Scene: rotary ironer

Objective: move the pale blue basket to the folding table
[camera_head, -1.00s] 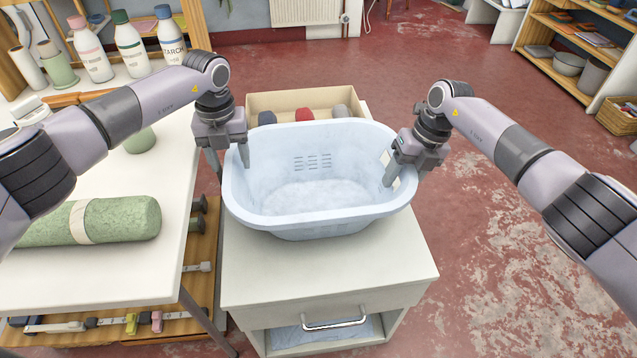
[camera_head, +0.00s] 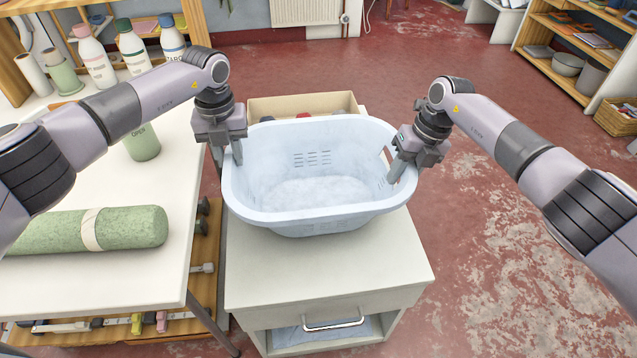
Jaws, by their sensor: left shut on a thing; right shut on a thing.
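The pale blue basket (camera_head: 318,220) is upright and looks empty, a little above the white drawer cabinet (camera_head: 330,270). My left gripper (camera_head: 227,152) is shut on the basket's left rim. My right gripper (camera_head: 402,165) is shut on its right rim, at the handle opening. The basket hides part of the cabinet top. A white table (camera_head: 120,275) with slanting metal legs stands at the left; I cannot tell whether it is the folding table.
A green roll (camera_head: 125,228), a green container (camera_head: 143,143) and several bottles (camera_head: 135,47) are on the white table. A cardboard box (camera_head: 300,103) is behind the basket, mostly hidden. Red floor (camera_head: 520,230) is open at the right; shelves (camera_head: 580,50) stand far right.

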